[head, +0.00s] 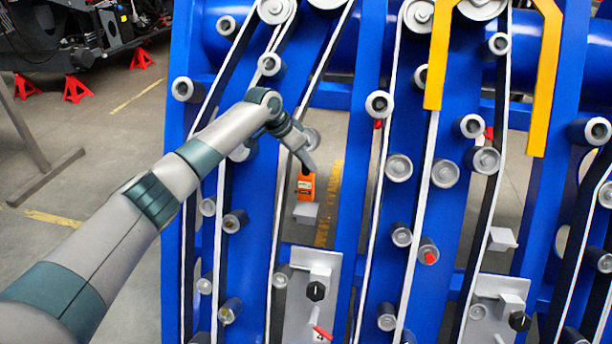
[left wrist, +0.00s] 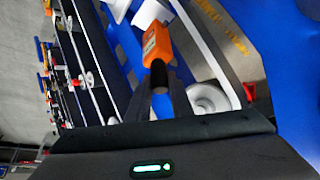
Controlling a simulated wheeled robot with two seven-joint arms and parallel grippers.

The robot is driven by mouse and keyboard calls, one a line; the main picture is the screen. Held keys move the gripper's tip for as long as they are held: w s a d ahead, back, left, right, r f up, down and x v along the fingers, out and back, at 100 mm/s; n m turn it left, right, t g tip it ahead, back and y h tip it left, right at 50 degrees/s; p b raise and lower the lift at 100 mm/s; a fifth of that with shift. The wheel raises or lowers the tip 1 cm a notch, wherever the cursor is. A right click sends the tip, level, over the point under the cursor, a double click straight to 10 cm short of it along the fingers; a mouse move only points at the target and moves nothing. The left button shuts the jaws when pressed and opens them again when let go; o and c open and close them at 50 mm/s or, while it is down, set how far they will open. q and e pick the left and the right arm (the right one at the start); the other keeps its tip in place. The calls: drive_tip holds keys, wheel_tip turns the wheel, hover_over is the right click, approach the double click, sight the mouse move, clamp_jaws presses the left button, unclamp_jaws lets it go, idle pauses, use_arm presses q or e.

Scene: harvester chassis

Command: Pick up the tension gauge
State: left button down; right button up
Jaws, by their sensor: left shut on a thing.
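The tension gauge is a small orange device with a dark label (head: 306,186), below the tip of my left gripper in the head view. It also shows in the left wrist view (left wrist: 157,43), at the far end of the fingers. My left gripper (head: 307,163) reaches in from the left, in front of the blue chassis. In the left wrist view its dark fingers (left wrist: 160,78) are shut on the gauge's near end. A grey block (head: 306,212) is just below the gauge; I cannot tell whether they touch. My right gripper is not in view.
The blue chassis frame (head: 265,180) carries belts and several grey rollers (head: 399,168) around the gripper. A yellow bracket (head: 438,60) hangs at upper right. Grey plates with black knobs (head: 316,291) and a red lever (head: 322,332) sit below. Floor at left is mostly open.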

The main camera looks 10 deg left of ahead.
use_arm(q)
drive_tip(key=s+d+r+b, duration=0.4)
drive_tip(key=s+d+r, duration=0.2)
drive_tip(key=s+d, duration=0.1)
drive_tip(key=shift+s+d+r, duration=0.35)
drive_tip(key=shift+s, duration=0.5)
